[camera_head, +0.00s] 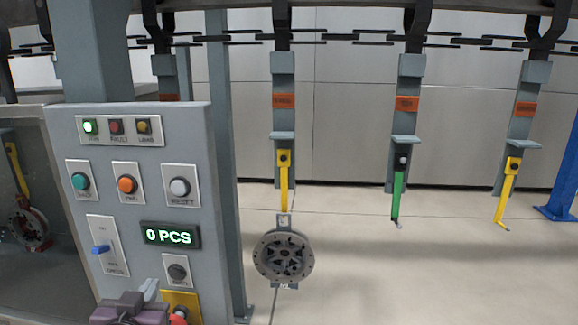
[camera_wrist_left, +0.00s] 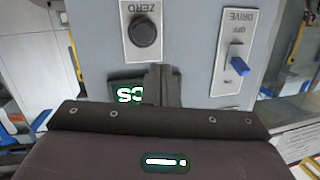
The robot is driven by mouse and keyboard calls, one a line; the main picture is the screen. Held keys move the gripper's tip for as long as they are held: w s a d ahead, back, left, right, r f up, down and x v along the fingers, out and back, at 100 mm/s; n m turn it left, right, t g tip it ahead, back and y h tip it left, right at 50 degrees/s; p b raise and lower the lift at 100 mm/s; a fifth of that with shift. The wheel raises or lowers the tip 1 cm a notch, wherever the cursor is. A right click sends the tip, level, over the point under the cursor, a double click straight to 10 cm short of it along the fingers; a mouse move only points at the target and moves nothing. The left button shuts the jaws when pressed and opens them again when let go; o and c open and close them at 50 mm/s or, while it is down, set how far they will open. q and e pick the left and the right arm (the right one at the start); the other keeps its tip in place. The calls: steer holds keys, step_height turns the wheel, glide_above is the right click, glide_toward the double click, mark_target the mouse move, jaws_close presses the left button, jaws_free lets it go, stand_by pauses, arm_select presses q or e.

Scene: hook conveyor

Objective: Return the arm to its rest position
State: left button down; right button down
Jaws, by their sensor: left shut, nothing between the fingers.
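My left gripper (camera_head: 150,290) is at the bottom of the head view, in front of the lower part of the grey control panel (camera_head: 150,185). It is shut and empty. I cannot tell whether the fingertips touch the panel. My right gripper is in neither view.
The counter (camera_head: 169,235) reads 0 PCS, and the left indicator (camera_head: 90,127) glows green. A red button on a yellow plate (camera_head: 180,316) is close beside the gripper. Overhead hooks hang to the right; a yellow one carries a round metal part (camera_head: 284,256). Open floor lies beyond.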

arm_select(q)
steer(key=s+d+f+m+g+h, duration=0.1)
steer(key=s+d+f+g, duration=0.4)
steer(key=s+f, duration=0.5)
steer(key=s+d+f+m+g+h, duration=0.1)
steer(key=s+d+f+g, duration=0.1)
steer(key=s+f+g, duration=0.65)
step_height(320, 180, down, 32)
steer(key=s+b, duration=0.1)
steer(key=s, duration=0.2)
steer(key=s+a+f+g, duration=0.1)
steer(key=s+a+f, duration=0.2)
steer(key=s+f, duration=1.6)
steer(key=shift+s+a+f+m+g+b, duration=0.2)
steer(key=shift+s+f+m+g+b, duration=0.2)
steer(key=shift+f, duration=0.4)
